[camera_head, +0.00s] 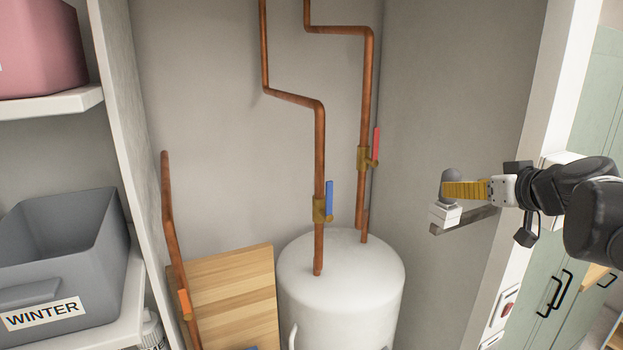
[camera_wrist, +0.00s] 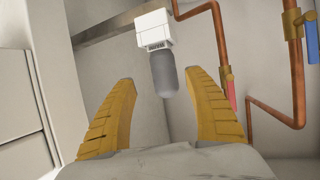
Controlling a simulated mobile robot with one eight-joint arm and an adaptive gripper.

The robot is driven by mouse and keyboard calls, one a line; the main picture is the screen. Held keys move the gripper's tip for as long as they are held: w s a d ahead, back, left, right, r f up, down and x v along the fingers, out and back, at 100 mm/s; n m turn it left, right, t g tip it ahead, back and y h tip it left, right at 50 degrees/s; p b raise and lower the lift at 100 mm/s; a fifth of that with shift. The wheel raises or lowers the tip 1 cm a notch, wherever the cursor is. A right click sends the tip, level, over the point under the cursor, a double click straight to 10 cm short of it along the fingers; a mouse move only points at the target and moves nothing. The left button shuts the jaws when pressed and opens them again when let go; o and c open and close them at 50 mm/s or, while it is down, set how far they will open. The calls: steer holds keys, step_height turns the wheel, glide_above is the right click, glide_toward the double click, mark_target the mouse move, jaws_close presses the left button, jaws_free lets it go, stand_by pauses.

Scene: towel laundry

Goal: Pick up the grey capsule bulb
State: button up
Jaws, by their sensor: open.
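The grey capsule bulb (camera_head: 450,175) stands upright in a small white holder (camera_head: 446,214) on a narrow grey ledge (camera_head: 468,220) by the closet's right wall. In the wrist view the bulb (camera_wrist: 164,76) shows between the tips of my two yellow fingers, with gaps on both sides. My gripper (camera_wrist: 160,84) is open and empty. In the head view my gripper (camera_head: 447,190) comes in from the right, level with the bulb, and its finger covers part of the bulb's lower side. I cannot tell exactly how far the bulb reaches between the fingers.
Copper pipes with a blue valve handle (camera_head: 329,198) and a red one (camera_head: 376,142) run down to a white tank (camera_head: 340,272). A wooden board (camera_head: 228,300) leans at the left. The white door frame (camera_head: 540,130) is close beside my arm.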

steer(key=x, duration=0.3)
steer(key=p+x, duration=0.1)
steer(key=x, duration=0.1)
steer(key=shift+w+a, duration=0.2)
steer(key=shift+a, duration=0.1)
steer(key=shift+s+a, duration=0.1)
steer(key=shift+s, duration=0.1)
steer(key=shift+c, duration=0.2)
steer(key=c, duration=1.3)
